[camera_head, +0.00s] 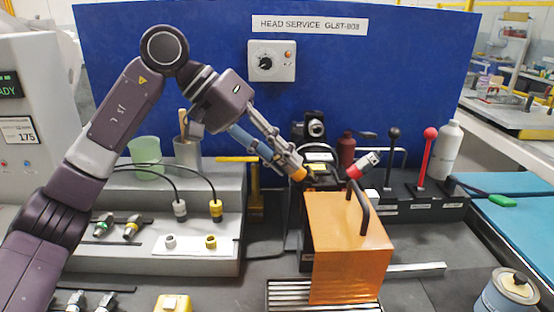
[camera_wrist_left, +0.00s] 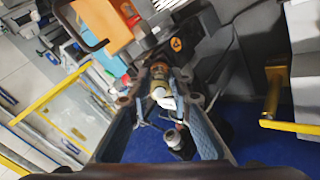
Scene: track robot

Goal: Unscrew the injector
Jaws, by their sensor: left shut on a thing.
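My left gripper (camera_head: 297,170) reaches down from the left to the far left corner of the orange box. Its fingers are shut on a small part with a yellow-orange band, which I take to be the injector (camera_head: 300,175). In the left wrist view the injector (camera_wrist_left: 160,72) shows as a brownish-gold body between the fingertips, with a white piece (camera_wrist_left: 163,97) nearer the camera. The injector's far end meets dark machinery, and its seat and thread are hidden. My right gripper is not in view.
The orange see-through box (camera_head: 347,245) with a black handle stands close to the gripper. A red-and-white part (camera_head: 363,164) sticks up behind it. Black and red levers (camera_head: 430,134) stand right. Cable connectors (camera_head: 216,209) and a white plate (camera_head: 195,245) lie left.

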